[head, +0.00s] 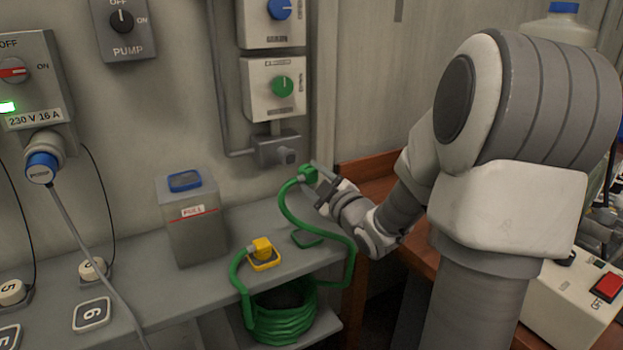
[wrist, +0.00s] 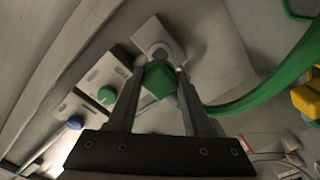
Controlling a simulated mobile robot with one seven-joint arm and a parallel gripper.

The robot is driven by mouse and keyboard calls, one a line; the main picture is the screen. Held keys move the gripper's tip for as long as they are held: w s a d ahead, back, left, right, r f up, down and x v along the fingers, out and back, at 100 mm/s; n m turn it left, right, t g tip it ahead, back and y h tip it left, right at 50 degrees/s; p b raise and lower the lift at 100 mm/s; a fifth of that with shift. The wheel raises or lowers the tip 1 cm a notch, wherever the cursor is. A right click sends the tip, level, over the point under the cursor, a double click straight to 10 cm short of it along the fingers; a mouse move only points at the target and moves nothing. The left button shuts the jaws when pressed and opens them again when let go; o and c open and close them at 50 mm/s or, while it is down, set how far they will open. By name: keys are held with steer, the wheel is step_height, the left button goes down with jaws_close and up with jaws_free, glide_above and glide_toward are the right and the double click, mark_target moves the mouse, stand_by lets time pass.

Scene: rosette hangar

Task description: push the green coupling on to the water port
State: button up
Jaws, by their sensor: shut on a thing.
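The green coupling (head: 308,174) is held between the fingers of my gripper (head: 322,180), which is shut on it; the wrist view shows it there too (wrist: 160,80). A green hose (head: 285,212) hangs from the coupling. The water port (head: 286,156) is a grey stub on a grey box low on the wall, under the panel with the green knob (head: 282,86). In the head view the coupling is just below and right of the port. In the wrist view the grey port box (wrist: 162,42) is beyond the coupling. Whether they touch is hidden.
A yellow coupling (head: 262,250) sits on the grey shelf (head: 215,270), beside an empty green holder (head: 306,238). A grey canister (head: 191,220) stands to the left. The green hose coil (head: 283,315) lies below. A wooden bench (head: 372,185) is at the right.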

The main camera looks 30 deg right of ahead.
mark_target(290, 159)
steer(key=shift+w+a, duration=0.15)
steer(key=shift+w, duration=2.75)
steer(key=shift+b, duration=0.8)
steer(key=shift+w, duration=0.5)
steer(key=o, duration=1.3)
steer(key=shift+o, duration=0.2)
steer(key=shift+s, duration=0.1)
steer(key=s+b, duration=0.1)
steer(key=s, duration=1.6)
steer(key=shift+d+b, duration=0.3)
steer(key=shift+b, duration=0.05)
